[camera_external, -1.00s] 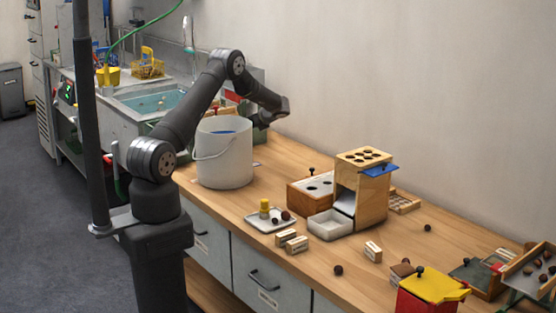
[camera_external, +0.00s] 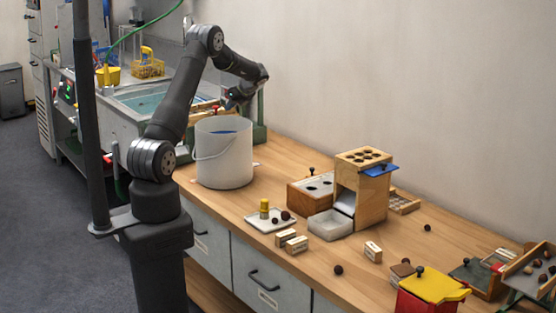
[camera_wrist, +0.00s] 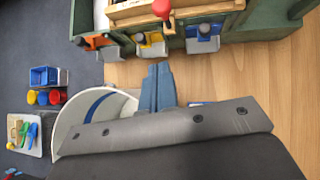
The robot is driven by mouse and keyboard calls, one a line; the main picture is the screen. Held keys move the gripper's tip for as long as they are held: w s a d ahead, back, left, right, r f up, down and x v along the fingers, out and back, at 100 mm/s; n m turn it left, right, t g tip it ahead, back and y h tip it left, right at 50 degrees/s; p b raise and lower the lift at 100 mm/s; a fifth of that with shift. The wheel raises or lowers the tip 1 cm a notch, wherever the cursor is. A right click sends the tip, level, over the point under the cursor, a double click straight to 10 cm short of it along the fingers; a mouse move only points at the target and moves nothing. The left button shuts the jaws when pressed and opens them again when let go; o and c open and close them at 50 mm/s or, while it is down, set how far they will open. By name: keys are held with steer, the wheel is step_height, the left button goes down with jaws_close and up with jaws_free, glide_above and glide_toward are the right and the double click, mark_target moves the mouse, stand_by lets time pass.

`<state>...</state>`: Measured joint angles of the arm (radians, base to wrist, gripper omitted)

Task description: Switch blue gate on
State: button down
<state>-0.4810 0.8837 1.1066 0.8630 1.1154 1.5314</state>
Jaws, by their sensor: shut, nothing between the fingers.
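In the wrist view, a row of small gates sits along the front of a green and wooden rack at the top. The blue gate (camera_wrist: 203,38) is the rightmost, beside a yellow gate (camera_wrist: 151,44) and an orange gate (camera_wrist: 98,42). My gripper (camera_wrist: 159,70) is shut and empty, its fingertips apart from the gates, nearest the yellow one and left of and below the blue one in the picture. In the external view my gripper (camera_external: 228,103) is behind the white bucket (camera_external: 222,165), at the rack; the gates cannot be made out clearly there.
The bucket's rim (camera_wrist: 62,130) lies left of my fingers in the wrist view. A red knob (camera_wrist: 162,9) stands on the rack above the gates. A wooden box with a blue tab (camera_external: 378,169), a tray (camera_external: 271,226) and loose chestnuts are farther right on the counter.

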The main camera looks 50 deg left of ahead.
steer(key=s+a+h, duration=0.3)
steer(key=s+a, duration=0.2)
steer(key=s, duration=0.7)
steer(key=shift+s+t, duration=0.4)
steer(key=c, duration=2.1)
jaws_free()
steer(key=o, duration=0.8)
steer(key=shift+r, duration=0.1)
step_height(320, 180, up, 6)
steer(key=w+d+f+n+y, duration=0.1)
steer(key=w+d+y, duration=0.3)
steer(key=w+d, duration=0.45)
steer(key=w+d+y, duration=0.4)
steer(key=w+d, duration=0.2)
steer(key=w, duration=0.6)
step_height(320, 180, down, 8)
steer(key=x, duration=1.8)
steer(key=shift+s, duration=0.1)
